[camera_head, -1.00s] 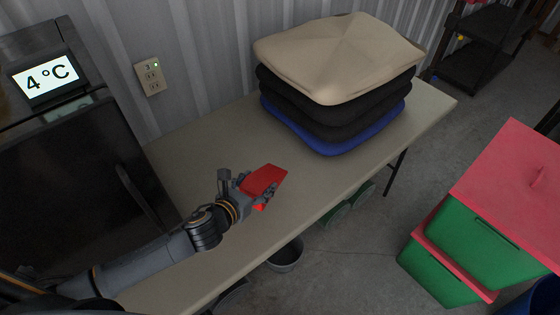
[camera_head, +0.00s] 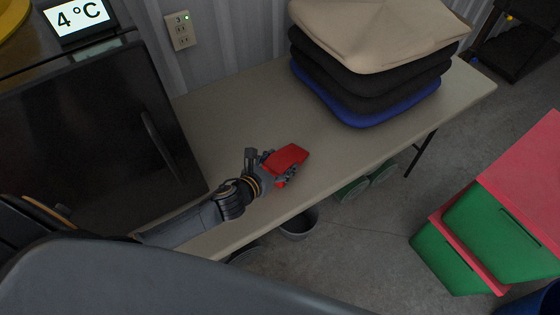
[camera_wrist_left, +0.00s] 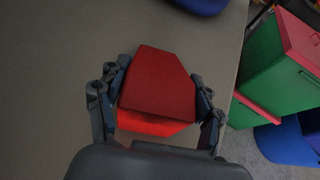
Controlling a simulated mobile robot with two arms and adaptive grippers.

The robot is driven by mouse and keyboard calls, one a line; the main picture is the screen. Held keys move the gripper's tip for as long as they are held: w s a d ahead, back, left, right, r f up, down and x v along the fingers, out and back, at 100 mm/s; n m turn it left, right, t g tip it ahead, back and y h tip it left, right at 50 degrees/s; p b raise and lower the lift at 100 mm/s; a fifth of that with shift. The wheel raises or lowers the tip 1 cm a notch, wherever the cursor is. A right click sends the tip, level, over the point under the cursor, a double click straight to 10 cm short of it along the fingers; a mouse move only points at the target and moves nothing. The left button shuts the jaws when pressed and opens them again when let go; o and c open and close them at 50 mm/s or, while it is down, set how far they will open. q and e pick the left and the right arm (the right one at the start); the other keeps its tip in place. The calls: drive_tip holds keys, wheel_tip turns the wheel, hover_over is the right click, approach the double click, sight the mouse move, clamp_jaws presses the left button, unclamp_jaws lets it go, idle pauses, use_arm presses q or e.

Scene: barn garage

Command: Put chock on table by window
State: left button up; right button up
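The red chock (camera_head: 288,158) is a wedge-shaped block held in my left gripper (camera_head: 279,165). In the left wrist view the chock (camera_wrist_left: 158,85) sits between the two fingers of the gripper (camera_wrist_left: 158,100), one on each side. The beige table (camera_head: 228,122) lies beneath the gripper and chock, along the corrugated wall. I cannot tell whether the chock touches the tabletop. My right gripper is not in view.
A stack of folded beige, black and blue cloths or cushions (camera_head: 372,40) occupies the table's far part. A dark fridge (camera_head: 95,135) reading 4°C stands at left. Green bins with red lids (camera_head: 490,235) are on the floor at right. A grey bucket (camera_head: 299,224) stands below the table edge.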

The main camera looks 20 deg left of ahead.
use_arm(q)
drive_tip(key=o, duration=0.3)
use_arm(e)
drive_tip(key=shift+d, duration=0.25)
use_arm(q)
drive_tip(key=shift+s+r, duration=0.15)
drive_tip(key=shift+r, duration=0.05)
drive_tip(key=v, duration=1.1)
drive_tip(key=shift+s+a+r, duration=0.15)
drive_tip(key=shift+s+r, duration=0.15)
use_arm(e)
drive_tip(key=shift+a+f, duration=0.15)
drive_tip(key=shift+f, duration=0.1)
use_arm(q)
drive_tip(key=shift+f, duration=0.1)
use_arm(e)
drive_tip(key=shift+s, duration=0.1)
